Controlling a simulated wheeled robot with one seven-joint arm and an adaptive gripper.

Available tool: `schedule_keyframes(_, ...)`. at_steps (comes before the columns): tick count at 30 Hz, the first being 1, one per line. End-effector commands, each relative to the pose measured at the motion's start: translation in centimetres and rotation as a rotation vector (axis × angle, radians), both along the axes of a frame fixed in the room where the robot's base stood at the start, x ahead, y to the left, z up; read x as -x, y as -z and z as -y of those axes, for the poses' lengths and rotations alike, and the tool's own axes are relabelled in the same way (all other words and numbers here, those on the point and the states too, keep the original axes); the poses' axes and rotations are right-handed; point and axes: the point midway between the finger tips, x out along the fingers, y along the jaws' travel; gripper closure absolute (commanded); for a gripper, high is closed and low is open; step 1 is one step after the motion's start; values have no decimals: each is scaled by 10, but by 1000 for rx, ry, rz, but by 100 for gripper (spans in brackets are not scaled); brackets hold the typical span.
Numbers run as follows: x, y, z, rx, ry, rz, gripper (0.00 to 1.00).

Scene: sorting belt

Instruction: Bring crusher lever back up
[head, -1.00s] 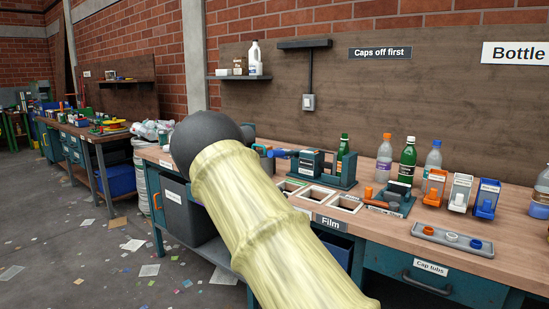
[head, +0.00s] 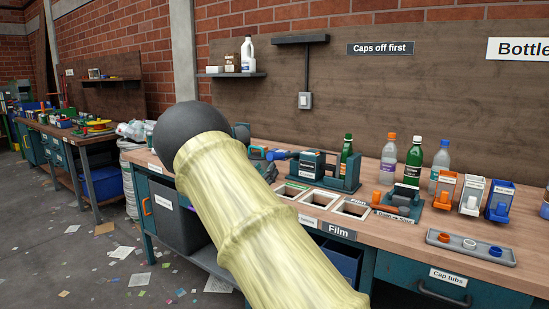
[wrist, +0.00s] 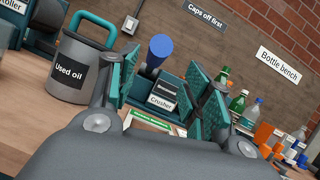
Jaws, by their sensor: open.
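The crusher (head: 313,168) is a dark teal machine on the bench, with a blue-gripped lever (head: 279,154). The lever sticks out to the left, near level, in the head view. In the wrist view the blue grip (wrist: 160,46) points toward the camera above the crusher's labelled body (wrist: 163,95). My gripper (wrist: 165,76) is open, with its teal-padded fingers on either side of the view of the grip and nothing held. No contact with the lever shows. In the head view my gripper (head: 262,162) is partly hidden behind my arm, just left of the lever.
A grey used-oil can (wrist: 75,70) with a teal handle stands left of my fingers. Framed bench openings (head: 320,199) lie in front of the crusher. A green bottle (head: 347,146) stands at it; several bottles and a cap tray (head: 470,247) are farther right.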

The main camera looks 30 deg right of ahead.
Motion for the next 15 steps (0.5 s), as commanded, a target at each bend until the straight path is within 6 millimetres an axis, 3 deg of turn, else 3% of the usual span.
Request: schedule_keyframes(15,-35,-29,63,1,1,0,51)
